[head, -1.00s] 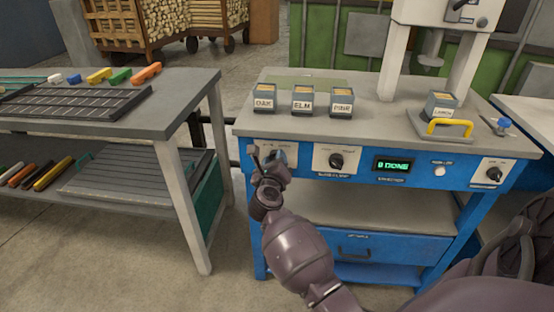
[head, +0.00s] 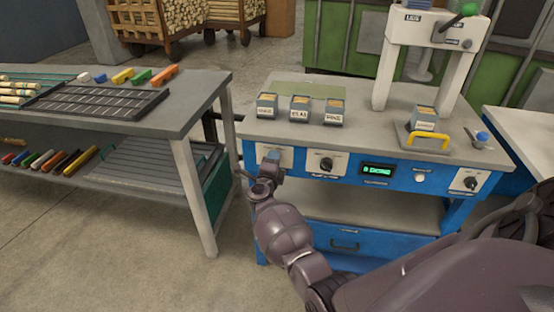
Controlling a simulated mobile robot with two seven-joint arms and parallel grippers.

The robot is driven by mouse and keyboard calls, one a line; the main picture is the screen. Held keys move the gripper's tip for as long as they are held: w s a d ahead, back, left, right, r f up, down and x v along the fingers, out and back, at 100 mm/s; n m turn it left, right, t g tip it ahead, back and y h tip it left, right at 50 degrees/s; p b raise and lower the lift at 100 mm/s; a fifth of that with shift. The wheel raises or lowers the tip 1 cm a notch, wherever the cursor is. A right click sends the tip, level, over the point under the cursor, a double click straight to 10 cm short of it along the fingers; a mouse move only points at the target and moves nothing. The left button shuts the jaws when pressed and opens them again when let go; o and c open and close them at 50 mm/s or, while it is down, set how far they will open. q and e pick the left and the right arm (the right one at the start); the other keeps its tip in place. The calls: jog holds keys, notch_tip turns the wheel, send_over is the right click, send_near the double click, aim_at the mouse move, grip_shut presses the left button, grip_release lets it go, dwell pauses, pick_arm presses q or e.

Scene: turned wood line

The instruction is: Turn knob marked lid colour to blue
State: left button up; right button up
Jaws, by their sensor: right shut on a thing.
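The blue workbench (head: 345,198) has several white control panels along its front. My right gripper (head: 270,163) is at the leftmost panel (head: 286,156), shut on the knob there. The gripper covers most of that knob, so its pointer and setting are hidden. The panel's lettering is too small and covered to read. A second black knob (head: 326,163) is on the panel to its right. A third black knob (head: 470,183) is on the panel at the far right. My left gripper is not in view.
A green-lit display (head: 377,171) and a round white button (head: 420,177) sit between the panels. Small labelled boxes (head: 300,109) and a yellow-handled plate (head: 427,142) stand on the bench top. A grey table (head: 190,95) with coloured sticks is at left.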

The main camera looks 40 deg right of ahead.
jog(key=shift+r+n+p, duration=0.2)
jog(key=shift+n+p, duration=0.1)
jog(key=shift+n, duration=0.3)
jog(key=shift+f+n+p, duration=0.15)
jog(key=shift+n+p, duration=0.2)
jog(key=shift+n, duration=0.35)
jog(key=shift+f, duration=0.1)
jog(key=o, duration=0.9)
jog(key=p+v, duration=0.2)
jog(key=v, duration=0.5)
jog(key=shift+s+a+p, duration=0.15)
jog(key=shift+a+p, duration=0.05)
jog(key=shift+p, duration=0.1)
